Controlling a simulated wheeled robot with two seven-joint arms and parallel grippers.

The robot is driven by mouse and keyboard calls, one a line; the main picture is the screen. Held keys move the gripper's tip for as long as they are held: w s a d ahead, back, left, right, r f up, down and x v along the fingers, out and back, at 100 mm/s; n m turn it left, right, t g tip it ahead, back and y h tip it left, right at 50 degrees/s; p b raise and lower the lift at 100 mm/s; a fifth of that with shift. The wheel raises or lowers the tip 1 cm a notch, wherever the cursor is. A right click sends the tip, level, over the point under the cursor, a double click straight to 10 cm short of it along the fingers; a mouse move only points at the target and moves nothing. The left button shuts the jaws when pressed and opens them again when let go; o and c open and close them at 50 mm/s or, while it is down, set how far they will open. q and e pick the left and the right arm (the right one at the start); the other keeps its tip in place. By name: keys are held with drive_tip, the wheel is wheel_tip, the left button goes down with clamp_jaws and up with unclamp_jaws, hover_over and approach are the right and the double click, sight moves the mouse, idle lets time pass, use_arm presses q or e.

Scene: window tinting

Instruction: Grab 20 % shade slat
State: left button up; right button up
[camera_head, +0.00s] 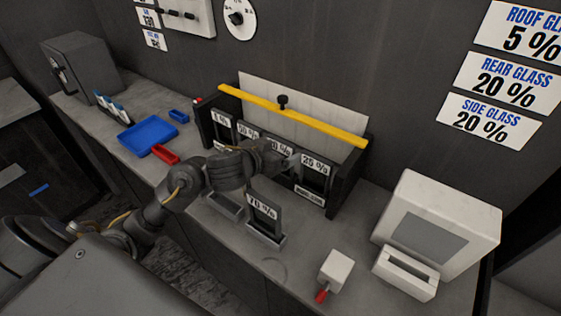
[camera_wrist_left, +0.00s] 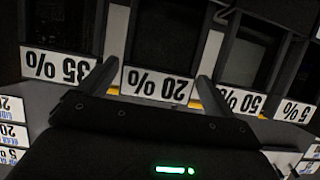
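The 20 % slat (camera_wrist_left: 158,84) is a dark panel with a white label, standing in the black rack (camera_head: 345,185) between the 35 % slat (camera_wrist_left: 58,66) and the 50 % slat (camera_wrist_left: 241,101). The labels read upside down in the left wrist view. My left gripper (camera_wrist_left: 154,84) is open, with its two fingers apart on either side of the 20 % label. I cannot tell whether they touch the slat. In the head view my left gripper (camera_head: 283,158) is at the rack front and partly hides the 20 % label. My right gripper is not in view.
A 70 % slat (camera_head: 264,213) stands in a small holder in front of the rack, beside another holder (camera_head: 224,204). A yellow bar (camera_head: 300,120) crosses the rack top. A blue tray (camera_head: 147,136), red tray (camera_head: 165,154) and white machine (camera_head: 445,215) share the counter.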

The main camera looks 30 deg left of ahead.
use_arm(q)
drive_tip(key=c, duration=1)
